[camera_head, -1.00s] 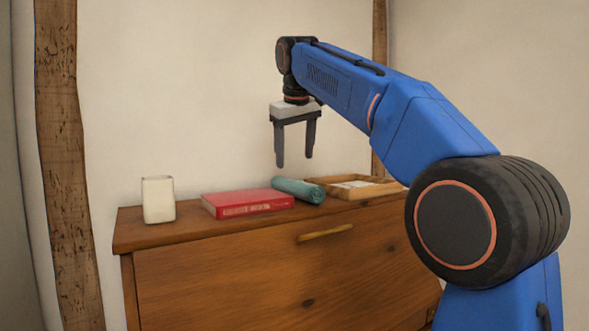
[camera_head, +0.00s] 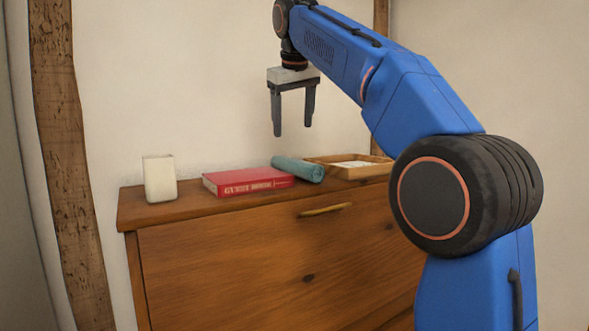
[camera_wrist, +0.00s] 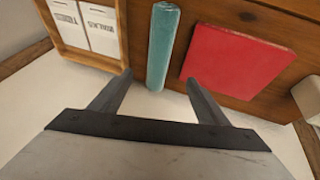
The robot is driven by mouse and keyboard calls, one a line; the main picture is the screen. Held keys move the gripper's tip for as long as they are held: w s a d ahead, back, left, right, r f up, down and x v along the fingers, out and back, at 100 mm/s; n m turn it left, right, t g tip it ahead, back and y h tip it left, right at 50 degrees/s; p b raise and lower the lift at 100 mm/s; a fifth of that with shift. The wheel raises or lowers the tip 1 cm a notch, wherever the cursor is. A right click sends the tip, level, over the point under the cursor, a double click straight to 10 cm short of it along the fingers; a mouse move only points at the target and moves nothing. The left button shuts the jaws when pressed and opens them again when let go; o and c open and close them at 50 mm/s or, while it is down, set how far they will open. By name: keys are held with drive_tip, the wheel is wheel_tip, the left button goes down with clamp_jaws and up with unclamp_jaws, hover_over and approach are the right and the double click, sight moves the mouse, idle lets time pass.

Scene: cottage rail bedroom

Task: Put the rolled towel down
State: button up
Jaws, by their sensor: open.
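The teal rolled towel (camera_head: 298,169) lies on top of the wooden dresser (camera_head: 240,255), between the red book and the wooden tray. In the wrist view the rolled towel (camera_wrist: 162,45) lies lengthwise beyond the fingers, apart from them. My gripper (camera_head: 292,132) is open and empty, raised above the dresser top with its fingers pointing down. In the wrist view my gripper (camera_wrist: 155,88) has its two fingers spread wide, with nothing between them.
A red book (camera_head: 248,181) lies left of the towel. A white cup-like container (camera_head: 160,178) stands at the dresser's left end. A shallow wooden tray (camera_head: 345,174) holding white items is on the right. A wooden post (camera_head: 60,150) stands at the left.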

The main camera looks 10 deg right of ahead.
sight(294, 159)
drive_tip(key=x, duration=0.7)
drive_tip(key=shift+f, duration=0.2)
drive_tip(key=shift+s+x, duration=0.15)
drive_tip(key=shift+x, duration=1.25)
drive_tip(key=shift+s+x, duration=0.1)
drive_tip(key=shift+x, duration=1.3)
drive_tip(key=shift+d, duration=0.15)
drive_tip(key=shift+c, duration=0.2)
drive_tip(key=c, duration=1.3)
drive_tip(key=shift+o, duration=0.2)
